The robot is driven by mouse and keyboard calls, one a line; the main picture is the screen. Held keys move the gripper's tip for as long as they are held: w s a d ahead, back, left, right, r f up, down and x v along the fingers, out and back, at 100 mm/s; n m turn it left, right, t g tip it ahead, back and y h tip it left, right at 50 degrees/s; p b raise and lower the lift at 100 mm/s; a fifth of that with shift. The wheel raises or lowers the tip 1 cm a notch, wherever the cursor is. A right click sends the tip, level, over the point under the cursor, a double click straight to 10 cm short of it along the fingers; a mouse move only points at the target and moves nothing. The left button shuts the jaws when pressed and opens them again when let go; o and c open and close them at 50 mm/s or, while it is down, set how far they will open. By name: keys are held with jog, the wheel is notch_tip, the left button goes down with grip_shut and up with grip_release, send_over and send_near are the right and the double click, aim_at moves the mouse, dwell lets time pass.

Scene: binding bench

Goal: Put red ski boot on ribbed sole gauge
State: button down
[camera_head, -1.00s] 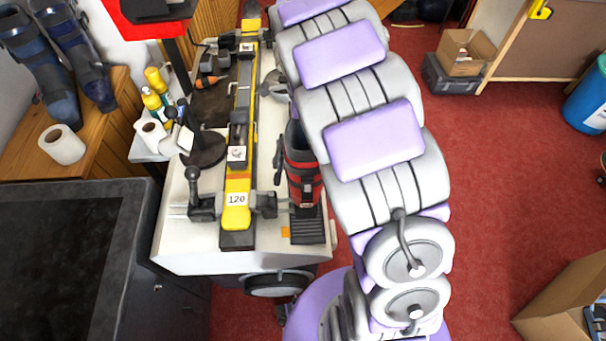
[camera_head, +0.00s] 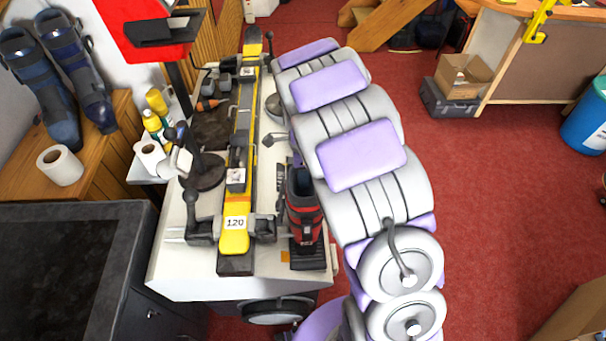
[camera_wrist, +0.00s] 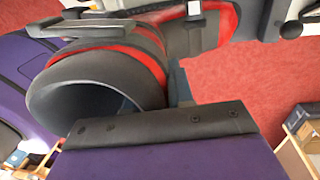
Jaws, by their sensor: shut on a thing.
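The red ski boot (camera_head: 304,217), red with dark grey parts, is at the right side of the bench in the head view, just left of my arm. It looks upright over the ribbed sole gauge (camera_head: 308,260), a black ribbed plate whose near end shows below the boot. I cannot tell whether the sole touches the gauge. In the wrist view the boot (camera_wrist: 95,88) fills the upper left, its dark cuff opening facing the camera. My gripper (camera_wrist: 165,122) is shut on the boot near the cuff; a dark-padded purple finger shows below it. The head view mostly hides the gripper behind my arm.
A yellow ski marked 120 (camera_head: 236,205) is clamped along the bench (camera_head: 190,280), left of the boot. A clamp (camera_head: 264,228) lies close to the boot's left side. A dark round-based stand (camera_head: 205,172) and small tools sit farther left. Red floor is open at right.

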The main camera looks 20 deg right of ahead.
jog(key=c, duration=1)
grip_release()
notch_tip(320, 180, up, 12)
jog(key=w+f+p, duration=0.1)
jog(key=w+p, duration=0.1)
jog(key=s+d+r+n, duration=0.1)
jog(key=s+r+n, duration=0.3)
jog(key=s, duration=0.4)
jog(key=s+d+r+n, duration=0.1)
jog(key=s+r+n, duration=0.3)
jog(key=s, duration=0.3)
jog(key=s+n, duration=0.4)
jog(key=s, duration=0.2)
jog(key=s+a+n, duration=0.1)
jog(key=s+n, duration=0.3)
jog(key=s, duration=0.3)
jog(key=s+a+n, duration=0.1)
jog(key=s+n, duration=0.3)
jog(key=s, duration=0.3)
jog(key=shift+s+f, duration=0.1)
jog(key=shift+f, duration=0.3)
